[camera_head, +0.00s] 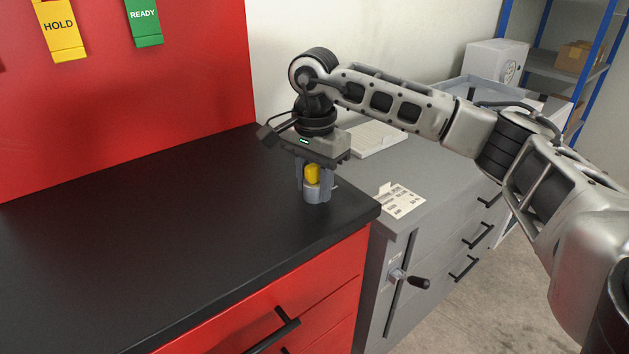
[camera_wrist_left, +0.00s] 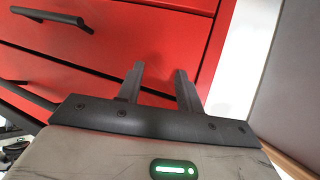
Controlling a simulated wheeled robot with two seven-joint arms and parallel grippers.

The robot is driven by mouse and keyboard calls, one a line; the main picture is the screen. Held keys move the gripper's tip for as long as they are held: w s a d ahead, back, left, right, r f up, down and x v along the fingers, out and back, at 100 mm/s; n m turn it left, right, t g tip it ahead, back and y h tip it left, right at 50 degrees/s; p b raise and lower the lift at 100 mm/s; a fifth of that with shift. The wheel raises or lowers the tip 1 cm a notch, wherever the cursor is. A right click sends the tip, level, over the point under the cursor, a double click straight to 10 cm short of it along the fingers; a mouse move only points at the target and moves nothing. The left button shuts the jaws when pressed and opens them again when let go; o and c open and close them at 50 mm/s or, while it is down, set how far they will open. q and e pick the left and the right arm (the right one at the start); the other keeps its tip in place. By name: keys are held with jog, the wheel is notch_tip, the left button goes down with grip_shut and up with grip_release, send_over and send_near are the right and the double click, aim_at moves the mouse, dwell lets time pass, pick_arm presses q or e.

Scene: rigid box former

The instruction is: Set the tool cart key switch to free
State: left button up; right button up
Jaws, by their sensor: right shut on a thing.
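The key switch shows as a yellow knob (camera_head: 312,173) above a grey round body (camera_head: 312,194), upright near the right end of the black top of the red tool cart (camera_head: 150,235). My right gripper (camera_head: 314,182) points straight down over it and is shut on the yellow knob, with a finger on each side. The fingers hide part of the knob, and I cannot read any switch marking. My left gripper (camera_wrist_left: 160,75) shows only in the left wrist view. Its fingers are apart with nothing between them, in front of the cart's red drawers (camera_wrist_left: 150,45).
A yellow HOLD tag (camera_head: 59,28) and a green READY tag (camera_head: 144,20) hang on the red back panel. A grey cabinet (camera_head: 440,215) with a black-knobbed handle (camera_head: 410,280) stands at the right, carrying a printed card (camera_head: 402,202). The cart's black top is otherwise clear.

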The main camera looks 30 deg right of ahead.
jog(key=shift+r+n, duration=0.1)
jog(key=shift+n, duration=0.3)
dwell(0.3)
jog(key=o, duration=1)
pick_arm(q)
jog(key=shift+s+a+r+p, duration=0.2)
jog(key=shift+r+p, duration=0.1)
jog(key=shift+p, duration=0.8)
pick_arm(e)
notch_tip(320, 180, up, 16)
pick_arm(q)
jog(key=shift+w, duration=0.1)
